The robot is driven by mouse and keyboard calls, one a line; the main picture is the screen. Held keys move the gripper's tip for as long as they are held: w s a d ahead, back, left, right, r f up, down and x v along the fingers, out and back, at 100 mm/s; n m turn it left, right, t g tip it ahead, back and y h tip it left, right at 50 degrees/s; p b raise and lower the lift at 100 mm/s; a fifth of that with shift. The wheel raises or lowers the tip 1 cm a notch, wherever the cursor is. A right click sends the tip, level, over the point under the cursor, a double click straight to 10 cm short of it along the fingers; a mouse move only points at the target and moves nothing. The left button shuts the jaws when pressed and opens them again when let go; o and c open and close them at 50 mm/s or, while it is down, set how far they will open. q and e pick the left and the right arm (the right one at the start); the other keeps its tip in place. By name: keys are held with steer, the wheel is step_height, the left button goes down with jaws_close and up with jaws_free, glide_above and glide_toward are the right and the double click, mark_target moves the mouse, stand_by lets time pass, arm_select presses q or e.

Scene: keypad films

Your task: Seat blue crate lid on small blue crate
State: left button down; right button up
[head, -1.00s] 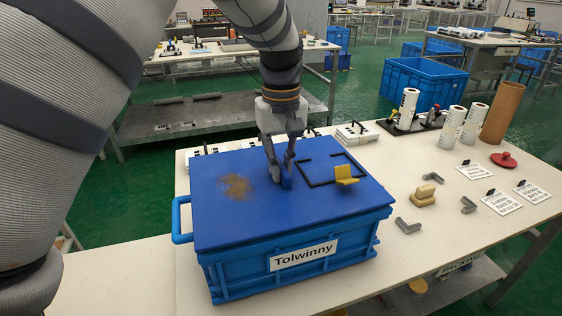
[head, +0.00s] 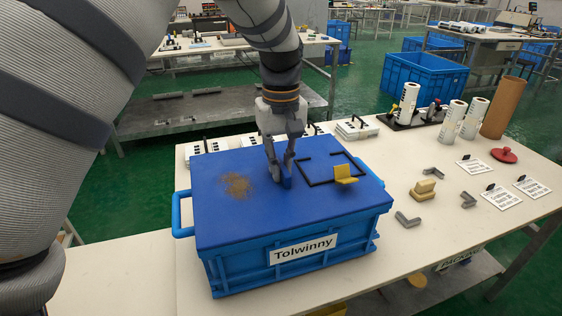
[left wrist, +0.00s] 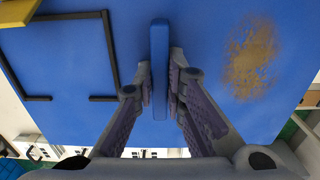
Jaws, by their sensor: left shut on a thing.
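The small blue crate (head: 290,264) stands on the white table, with a label reading "Tolwinny" on its front. The blue crate lid (head: 240,215) lies over the crate's top and appears level. It bears a brown smudge, a black angular outline and a yellow piece (head: 345,173). My left gripper (head: 281,178) points down at the lid's middle and is shut on the lid's upright blue handle (left wrist: 160,70). In the left wrist view the fingers flank this handle. Whether the lid's edge sits fully in the rim, I cannot tell. My right gripper is not in view.
To the right on the white table (head: 385,255) are grey brackets (head: 408,219), a yellow block (head: 423,191), a red knob (head: 503,155), white cards, white rolls and a brown tube (head: 502,110). White boxes (head: 357,129) stand behind the crate.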

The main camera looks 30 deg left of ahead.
arm_select(q)
steer(key=c, duration=1.6)
jaws_free()
steer(key=shift+o, duration=0.2)
step_height(320, 180, up, 12)
